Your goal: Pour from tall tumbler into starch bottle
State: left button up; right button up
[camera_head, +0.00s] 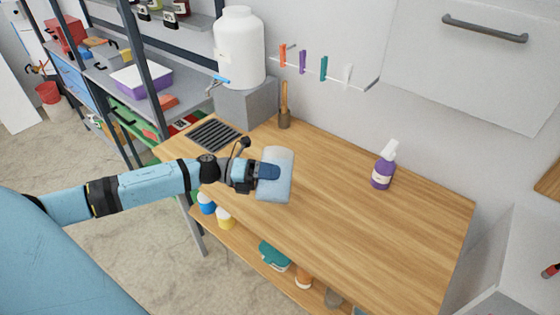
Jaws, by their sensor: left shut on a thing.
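A light blue-grey tumbler (276,183) is held by my left gripper (268,172), tilted slightly, above the left part of the wooden counter. The gripper is shut on it. What is inside the tumbler cannot be seen. A purple bottle with a white top and a pale label (384,168), which looks like the starch bottle, stands upright on the counter to the right. The tumbler is well apart from it. My right gripper is not in view.
The wooden counter (340,225) is clear between the tumbler and the bottle. A white jug with a tap (239,48) stands on a grey block (246,103) at the back left. A wooden-handled brush (284,108) stands near the wall. A dark drain grate (212,135) lies left.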

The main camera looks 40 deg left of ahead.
pick_arm(q)
jog(key=shift+r+n+p, duration=0.25)
jog(key=shift+n+p, duration=0.05)
jog(key=shift+p, duration=0.15)
dwell(0.7)
